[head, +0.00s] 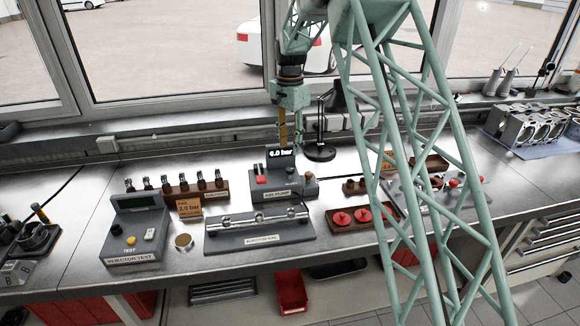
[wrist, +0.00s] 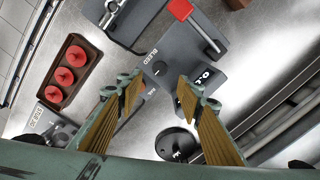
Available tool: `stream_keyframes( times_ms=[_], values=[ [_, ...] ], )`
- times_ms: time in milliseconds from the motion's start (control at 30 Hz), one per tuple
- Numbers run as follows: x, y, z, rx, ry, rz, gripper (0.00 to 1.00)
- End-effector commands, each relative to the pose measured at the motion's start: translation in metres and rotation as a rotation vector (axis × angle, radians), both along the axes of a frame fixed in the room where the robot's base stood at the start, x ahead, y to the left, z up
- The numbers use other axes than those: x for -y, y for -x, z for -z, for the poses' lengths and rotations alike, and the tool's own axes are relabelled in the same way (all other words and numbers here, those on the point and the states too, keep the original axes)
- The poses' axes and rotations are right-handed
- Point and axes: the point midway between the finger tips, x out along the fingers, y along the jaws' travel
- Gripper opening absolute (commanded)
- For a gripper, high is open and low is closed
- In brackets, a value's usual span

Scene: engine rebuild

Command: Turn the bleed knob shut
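My gripper (wrist: 157,90) is open and empty. The pointer direction on the knob is too small to tell.
A lit display (head: 281,153) rises at the pump's back. A black desk lamp (head: 320,152) stands close behind. The injector rail (head: 258,228) lies in front, and a brown tray (head: 340,222) with red caps at front right. An injector rack (head: 196,190) stands left.

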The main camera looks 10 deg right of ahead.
Motion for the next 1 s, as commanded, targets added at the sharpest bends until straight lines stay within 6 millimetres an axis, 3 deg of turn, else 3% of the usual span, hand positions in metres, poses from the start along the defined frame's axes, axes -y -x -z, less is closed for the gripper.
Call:
stream_keyframes(
  times_ms=[600, 1000],
  values=[
    [0.0, 0.001, 0.08, -0.002, 0.0, 0.0, 0.34],
    [0.0, 0.0, 0.101, 0.0, 0.0, 0.0, 0.34]
  ],
)
